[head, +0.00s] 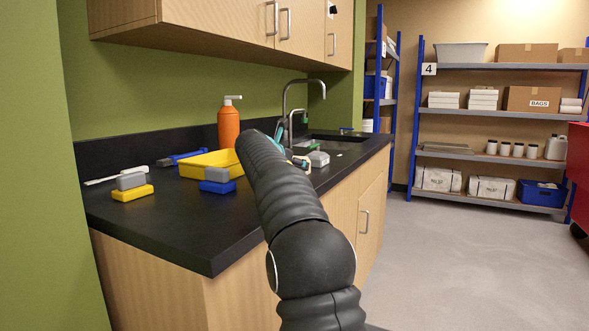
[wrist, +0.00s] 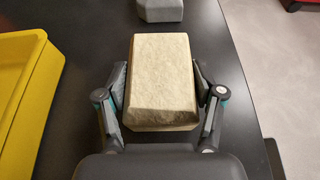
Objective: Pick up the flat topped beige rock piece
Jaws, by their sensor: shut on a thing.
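The flat-topped beige rock piece (wrist: 162,75) is a blocky piece with bevelled edges, in the middle of the wrist view. My gripper (wrist: 160,82) is shut on it, with one finger against its left side and one against its right. Its underside is hidden, so I cannot tell whether it touches the counter. In the head view my arm hides most of the gripper, and only a small beige part of the rock (head: 301,162) shows past it.
A grey rock piece (wrist: 160,9) lies just beyond the beige one on the black counter (head: 215,235). A yellow tray (wrist: 14,105) is on the left. Grey blocks on yellow (head: 133,193) and blue (head: 217,187) bases, an orange bottle (head: 229,128) and a sink (head: 318,145) are also there.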

